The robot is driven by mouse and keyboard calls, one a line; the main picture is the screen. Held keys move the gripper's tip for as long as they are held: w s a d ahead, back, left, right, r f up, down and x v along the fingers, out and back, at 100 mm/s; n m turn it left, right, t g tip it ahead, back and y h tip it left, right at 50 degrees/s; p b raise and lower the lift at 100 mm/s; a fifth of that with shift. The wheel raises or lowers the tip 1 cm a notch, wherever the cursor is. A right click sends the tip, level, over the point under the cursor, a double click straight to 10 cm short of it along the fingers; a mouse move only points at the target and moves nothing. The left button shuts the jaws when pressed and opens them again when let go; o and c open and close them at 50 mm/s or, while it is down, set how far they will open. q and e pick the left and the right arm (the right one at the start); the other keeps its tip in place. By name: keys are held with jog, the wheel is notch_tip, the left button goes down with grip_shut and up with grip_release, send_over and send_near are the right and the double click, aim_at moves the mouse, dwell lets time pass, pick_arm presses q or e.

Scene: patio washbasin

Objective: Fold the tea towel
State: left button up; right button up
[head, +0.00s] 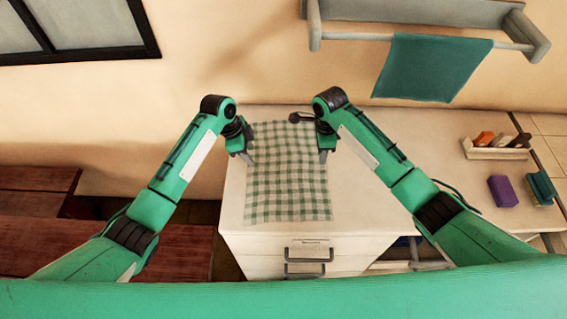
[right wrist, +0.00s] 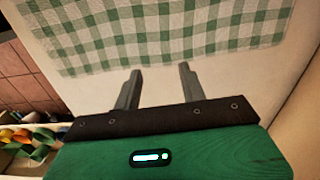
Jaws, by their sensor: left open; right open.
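The tea towel (head: 287,185), green and white checked, lies spread flat on the pale counter (head: 365,205). It also shows in the right wrist view (right wrist: 165,35), beyond the fingertips. My left gripper (head: 248,159) is open and empty above the towel's left edge. My right gripper (head: 323,158) is open and empty near the towel's right edge. In the right wrist view its two fingers (right wrist: 160,75) stand apart with nothing between them, and the towel's edge lies just ahead of them. Part of the towel's far side is near my wrists.
A plain green towel (head: 432,68) hangs on a wall rail at the upper right. A caddy with several items (head: 497,150), a purple block (head: 503,191) and a teal block (head: 541,188) stand on the right. Drawer handles (head: 308,260) are at the front.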

aim_at(253, 167)
pick_arm(q)
notch_tip(253, 167, down, 4)
jog(key=shift+w+a+f, duration=0.15)
jog(key=shift+f, duration=0.05)
pick_arm(e)
jog(key=f, duration=0.4)
jog(key=shift+w+a+f, duration=0.1)
jog(key=shift+w+a, duration=0.05)
jog(key=shift+a, duration=0.05)
pick_arm(q)
jog(key=shift+f, duration=0.7)
pick_arm(e)
jog(key=shift+f, duration=0.8)
pick_arm(q)
jog(key=shift+f, duration=0.15)
pick_arm(e)
jog(key=shift+f, duration=0.15)
pick_arm(q)
grip_shut()
pick_arm(e)
jog(key=shift+d, duration=0.1)
grip_shut()
pick_arm(q)
jog(key=shift+r, duration=0.2)
pick_arm(e)
jog(key=shift+r, duration=0.2)
